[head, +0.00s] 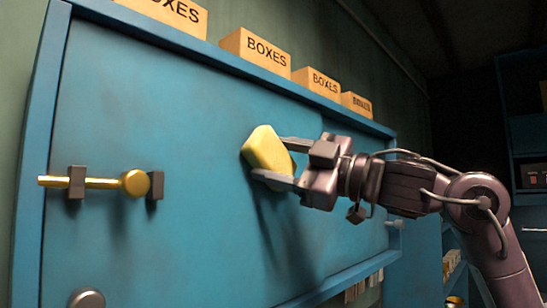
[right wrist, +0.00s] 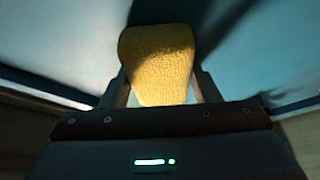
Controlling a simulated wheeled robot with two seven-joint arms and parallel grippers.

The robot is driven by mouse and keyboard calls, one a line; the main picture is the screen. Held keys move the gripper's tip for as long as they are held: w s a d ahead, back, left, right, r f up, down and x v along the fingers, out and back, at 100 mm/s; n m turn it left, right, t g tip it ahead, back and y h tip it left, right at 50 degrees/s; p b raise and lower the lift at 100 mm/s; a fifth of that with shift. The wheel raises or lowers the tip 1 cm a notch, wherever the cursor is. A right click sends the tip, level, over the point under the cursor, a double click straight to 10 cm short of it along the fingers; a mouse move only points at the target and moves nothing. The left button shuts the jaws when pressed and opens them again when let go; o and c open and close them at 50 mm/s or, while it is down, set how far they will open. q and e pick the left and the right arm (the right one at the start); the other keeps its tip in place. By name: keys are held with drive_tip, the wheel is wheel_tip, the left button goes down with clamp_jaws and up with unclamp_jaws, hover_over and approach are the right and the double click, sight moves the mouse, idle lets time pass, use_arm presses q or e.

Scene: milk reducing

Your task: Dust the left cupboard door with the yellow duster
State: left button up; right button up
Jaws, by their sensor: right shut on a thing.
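The yellow duster (head: 266,150) is a soft block held between the two fingers of my right gripper (head: 283,160). In the right wrist view the duster (right wrist: 157,62) sits between the fingers, partly in shadow. The blue left cupboard door (head: 190,110) fills the middle of the head view, with faint darker smudges on it. The duster is at or very close to the door's face; I cannot tell whether it touches. My left gripper is not in view.
A brass bolt (head: 105,182) with dark brackets sticks out at the door's left, and a round knob (head: 86,298) is below it. Several boxes marked BOXES (head: 255,50) stand on top of the cupboard. Shelves with items (head: 450,268) are at the lower right.

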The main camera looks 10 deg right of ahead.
drive_tip(key=w+d, duration=0.5)
drive_tip(key=d, duration=0.2)
drive_tip(key=shift+d, duration=0.35)
idle(0.5)
drive_tip(key=shift+s+d+b, duration=0.3)
drive_tip(key=shift+s+d, duration=0.25)
drive_tip(key=shift+s, duration=0.25)
drive_tip(key=shift+s+d+b, duration=0.35)
drive_tip(key=shift+s+d, duration=0.15)
drive_tip(key=shift+s, duration=0.3)
drive_tip(key=shift+s+d+b, duration=0.3)
drive_tip(key=shift+s+d, duration=0.25)
drive_tip(key=shift+s, duration=0.25)
drive_tip(key=s+d, duration=0.1)
drive_tip(key=s, duration=0.1)
drive_tip(key=shift+s+d, duration=0.3)
drive_tip(key=shift+d, duration=0.05)
